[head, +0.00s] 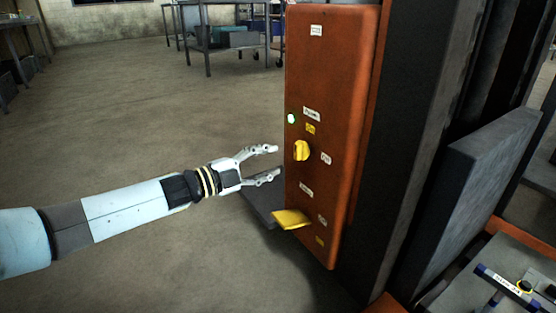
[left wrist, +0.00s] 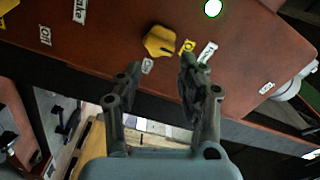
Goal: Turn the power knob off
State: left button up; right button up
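The power knob (head: 302,150) is a yellow knob on the face of an orange control panel (head: 335,110). A lit green lamp (head: 291,118) sits above it. My left gripper (head: 277,161) is open and empty, a little left of the knob in the head view and apart from it. In the left wrist view, the knob (left wrist: 159,41) shows beyond the gap between the two open fingers (left wrist: 158,78), and the lamp (left wrist: 212,8) glows at the top. Small labels surround the knob; most are too small to read. My right gripper is not in view.
A yellow lever (head: 291,219) juts out from the panel below the knob. A dark column (head: 415,130) stands right of the panel. A cart (head: 225,40) stands at the back. The floor left of the panel is clear.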

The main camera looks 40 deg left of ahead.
aim_at(295, 152)
pick_arm(q)
jog(key=w+n+p, duration=0.1)
jog(key=n, duration=0.3)
jog(key=w+d+n+p, duration=0.1)
jog(key=n, duration=0.4)
jog(key=w+n+p, duration=0.1)
jog(key=n, duration=0.3)
jog(key=shift+d+n, duration=0.15)
jog(key=shift+n, duration=0.15)
jog(key=shift+w, duration=0.15)
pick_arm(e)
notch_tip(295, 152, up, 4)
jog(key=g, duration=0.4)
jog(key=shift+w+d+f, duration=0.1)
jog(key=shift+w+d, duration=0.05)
pick_arm(q)
jog(key=shift+p, duration=0.35)
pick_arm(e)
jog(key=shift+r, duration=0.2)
pick_arm(q)
jog(key=shift+w, duration=0.1)
jog(key=shift+x, duration=1.55)
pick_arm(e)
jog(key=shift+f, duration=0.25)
